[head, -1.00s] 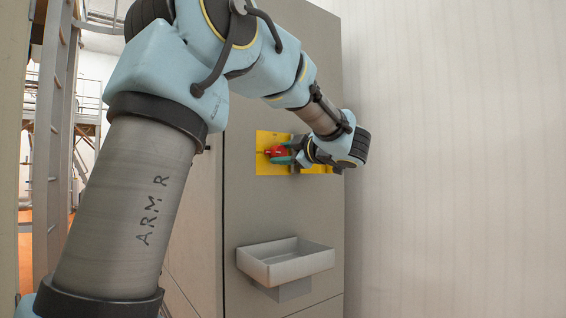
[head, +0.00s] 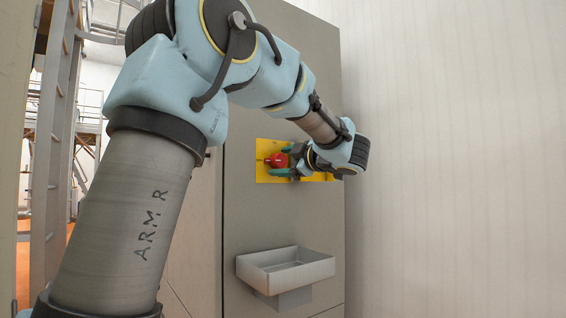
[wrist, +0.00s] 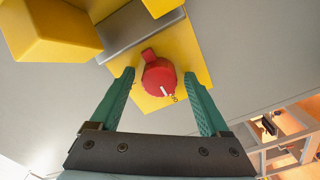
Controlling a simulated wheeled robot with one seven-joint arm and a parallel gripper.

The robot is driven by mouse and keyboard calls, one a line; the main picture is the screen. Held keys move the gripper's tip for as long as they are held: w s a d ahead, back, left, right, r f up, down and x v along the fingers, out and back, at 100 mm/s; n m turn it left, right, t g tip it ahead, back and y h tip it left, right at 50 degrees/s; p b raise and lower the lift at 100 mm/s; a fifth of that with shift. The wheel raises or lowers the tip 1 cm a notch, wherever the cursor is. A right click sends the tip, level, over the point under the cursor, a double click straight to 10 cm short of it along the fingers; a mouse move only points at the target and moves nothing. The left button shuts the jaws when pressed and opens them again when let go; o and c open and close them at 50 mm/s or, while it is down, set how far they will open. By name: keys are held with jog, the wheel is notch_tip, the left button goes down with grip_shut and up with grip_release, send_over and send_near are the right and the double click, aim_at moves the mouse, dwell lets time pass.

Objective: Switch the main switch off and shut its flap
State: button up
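The main switch is a red rotary knob (wrist: 158,76) with a raised grip and a white pointer line, on a yellow plate (wrist: 192,52). The pointer faces a small dark mark on the plate, near the lower edge in the wrist view. In the head view the red knob (head: 280,160) shows on the yellow plate (head: 264,146). My gripper (wrist: 158,74) is open, with one green finger on each side of the knob and gaps between. It also shows in the head view (head: 285,161). I cannot tell which yellow part is the flap.
A yellow box-like part (wrist: 42,30) and a grey strip (wrist: 128,30) lie beside the plate in the wrist view. A grey tray (head: 285,268) is fixed on the cabinet (head: 240,215) below. A pale wall (head: 450,150) stands to the right.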

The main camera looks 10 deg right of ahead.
jog(key=b+v, duration=0.1)
jog(key=v, duration=0.9)
jog(key=shift+s+d, duration=0.2)
jog(key=shift+s, duration=0.15)
